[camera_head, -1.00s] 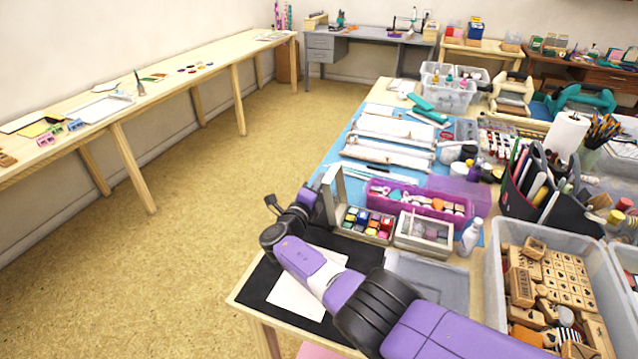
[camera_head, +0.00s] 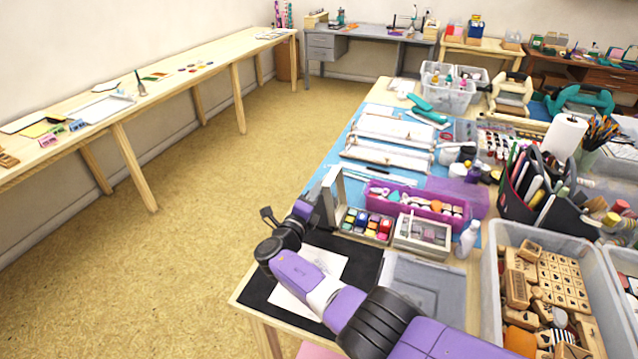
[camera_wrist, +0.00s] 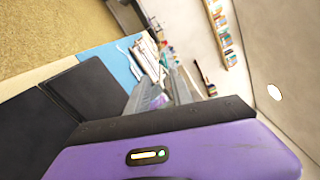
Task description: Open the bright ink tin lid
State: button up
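A tin of bright ink pads (camera_head: 366,224) stands on the right-hand table in the head view, with red, yellow, blue and green squares showing. Its pale lid (camera_head: 334,190) stands raised, roughly upright, at the tin's left side. My gripper (camera_head: 288,214) is just left of the lid, over the table's left edge; I cannot tell whether it touches the lid. In the wrist view, two grey fingers (camera_wrist: 160,90) stand apart with a gap between them, and nothing is clearly held. My forearm hides part of the table in front.
A closed tin with a window lid (camera_head: 423,232) sits right of the bright tin, beside a white bottle (camera_head: 467,240). A purple tray (camera_head: 420,200) lies behind. A black mat (camera_head: 358,262) with white paper is under my arm. A stamp bin (camera_head: 490,270) stands at right.

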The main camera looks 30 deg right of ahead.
jog(key=shift+p+v, duration=0.7)
jog(key=shift+v, duration=1.6)
jog(key=shift+s+a, duration=0.1)
